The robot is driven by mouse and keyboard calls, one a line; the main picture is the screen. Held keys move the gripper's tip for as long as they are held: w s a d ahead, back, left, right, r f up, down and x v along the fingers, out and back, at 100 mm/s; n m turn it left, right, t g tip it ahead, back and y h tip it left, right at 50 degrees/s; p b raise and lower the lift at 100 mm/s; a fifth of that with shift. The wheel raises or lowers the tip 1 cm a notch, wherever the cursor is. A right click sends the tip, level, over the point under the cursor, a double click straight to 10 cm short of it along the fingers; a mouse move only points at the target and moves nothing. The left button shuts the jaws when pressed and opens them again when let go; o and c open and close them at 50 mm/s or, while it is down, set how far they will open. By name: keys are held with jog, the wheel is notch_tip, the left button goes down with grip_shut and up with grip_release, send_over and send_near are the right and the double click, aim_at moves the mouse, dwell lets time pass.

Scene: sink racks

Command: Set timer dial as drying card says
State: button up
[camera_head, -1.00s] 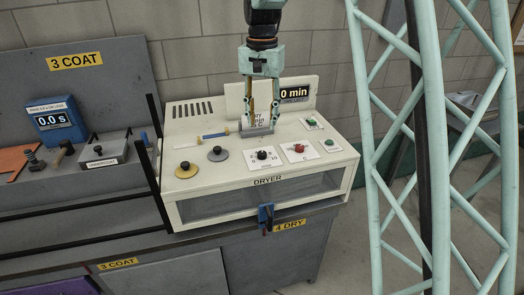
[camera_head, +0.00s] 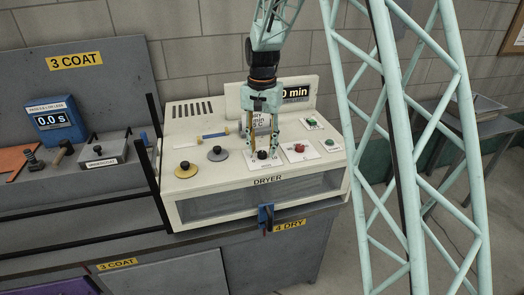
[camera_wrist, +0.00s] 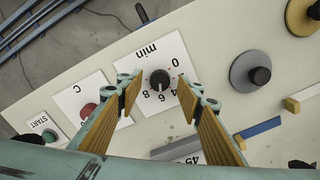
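The timer dial is a black knob (camera_wrist: 160,79) on a white plate marked "min", and it also shows on the dryer's top in the head view (camera_head: 262,155). A pale mark on the knob faces down in the wrist view; I cannot tell its exact setting. My gripper (camera_head: 264,155) is open over the dial. In the wrist view its two tan-padded fingers (camera_wrist: 158,92) stand on either side of the knob, apart from it.
The dryer (camera_head: 190,185) also carries a red-knobbed C dial (camera_head: 299,148), a green START button (camera_head: 312,125), and yellow (camera_head: 185,170) and grey (camera_head: 216,154) discs with dark knobs. A partly hidden display (camera_head: 295,93) reads "0 min". A blue handle (camera_head: 266,217) is on the front.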

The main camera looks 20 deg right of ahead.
jog(key=shift+f, duration=0.65)
jog(key=shift+c, duration=0.5)
jog(key=c, duration=0.8)
jog(key=shift+n, duration=0.4)
jog(key=n, duration=0.3)
jog(key=shift+n, duration=2.4)
